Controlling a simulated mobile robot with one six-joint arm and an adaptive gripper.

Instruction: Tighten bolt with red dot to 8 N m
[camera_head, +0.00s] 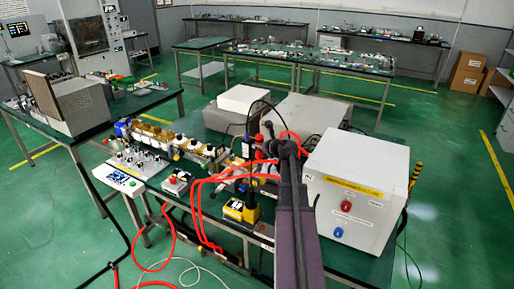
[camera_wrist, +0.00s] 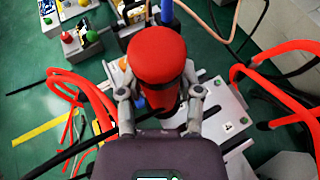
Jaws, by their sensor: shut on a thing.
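My gripper (camera_wrist: 160,106) is shut around a red, round-topped tool handle (camera_wrist: 158,55) in the wrist view, one finger on each side. The lower end of the tool is hidden by the handle and fingers. A grey metal plate (camera_wrist: 222,110) with slots lies below it; I cannot tell whether the tool touches anything. In the head view my gripper (camera_head: 280,148) is over the middle of the bench, largely hidden by my arm. No bolt with a red dot can be made out in either view.
Thick red cables (camera_wrist: 75,85) loop left of my gripper, and more red cables (camera_wrist: 275,70) loop at the right. A white box (camera_head: 355,190) with red and blue connectors stands right of my arm. A yellow device (camera_head: 241,210) sits at the bench's front edge.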

